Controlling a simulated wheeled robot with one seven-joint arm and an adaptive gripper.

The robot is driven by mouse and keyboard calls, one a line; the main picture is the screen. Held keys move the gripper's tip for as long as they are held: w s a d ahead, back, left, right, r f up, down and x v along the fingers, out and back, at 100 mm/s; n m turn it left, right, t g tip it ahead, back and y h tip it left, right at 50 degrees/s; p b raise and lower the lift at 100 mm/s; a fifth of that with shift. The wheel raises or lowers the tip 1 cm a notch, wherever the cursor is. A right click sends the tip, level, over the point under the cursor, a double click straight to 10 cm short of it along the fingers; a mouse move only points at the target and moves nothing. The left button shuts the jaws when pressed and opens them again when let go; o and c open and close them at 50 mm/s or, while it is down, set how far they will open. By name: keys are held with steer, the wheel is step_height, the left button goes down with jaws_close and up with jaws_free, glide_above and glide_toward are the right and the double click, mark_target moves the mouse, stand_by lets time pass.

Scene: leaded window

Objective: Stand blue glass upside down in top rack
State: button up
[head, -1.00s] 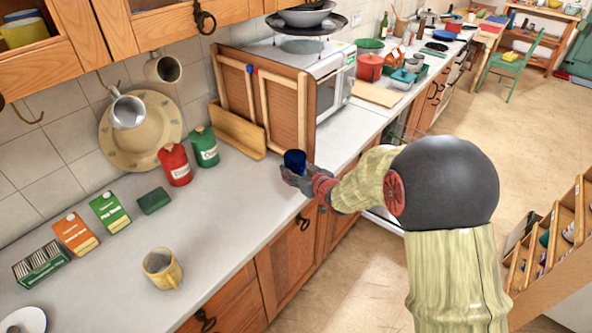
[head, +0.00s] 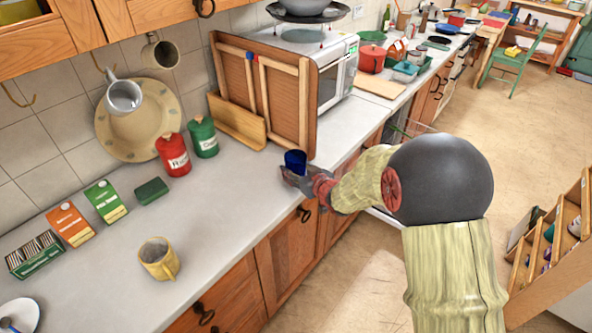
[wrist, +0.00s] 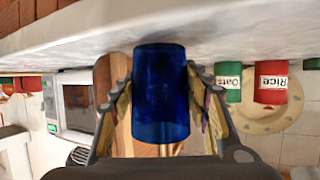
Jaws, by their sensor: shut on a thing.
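The blue glass (head: 296,160) is dark blue and stands roughly vertical at the counter's front edge in the head view. In the wrist view the glass (wrist: 160,95) sits between the two fingers of my gripper (wrist: 160,110), which is shut on it. My gripper (head: 300,178) also shows in the head view, reaching in from the right. I cannot tell whether the glass touches the counter. A bit of what may be a wire rack (head: 408,130) shows behind my arm at the counter front; most of it is hidden.
A wooden panel (head: 285,95) and the microwave (head: 338,75) stand behind the glass. Red (head: 173,154) and green (head: 203,137) canisters and a yellow mug (head: 159,258) are to the left on the counter (head: 225,205).

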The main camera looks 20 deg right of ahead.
steer(key=shift+f+b, duration=0.3)
steer(key=shift+f, duration=0.05)
steer(key=o, duration=1.5)
steer(key=shift+f, duration=0.1)
steer(key=v, duration=1.2)
